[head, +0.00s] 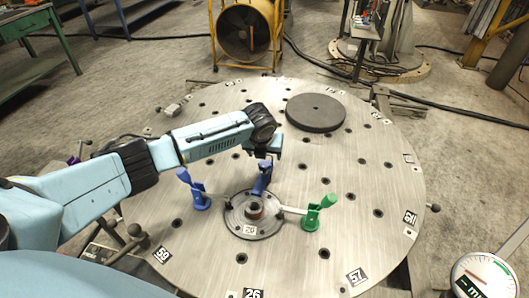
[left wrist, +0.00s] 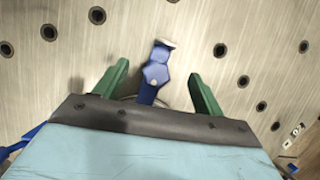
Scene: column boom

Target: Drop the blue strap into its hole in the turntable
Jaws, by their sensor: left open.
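The round metal turntable (head: 170,240) has many dark holes and a central hub (head: 253,214). A dark blue strap piece (head: 262,180) stands just behind the hub. Clear gaps show on both sides. My right gripper is out of view.
A dark round disc (head: 315,112) lies on the turntable behind the gripper. A yellow-framed fan (head: 246,30) and a green bench (head: 35,30) stand beyond. A dial gauge (head: 484,277) is at the lower right. The turntable's right side is mostly clear.

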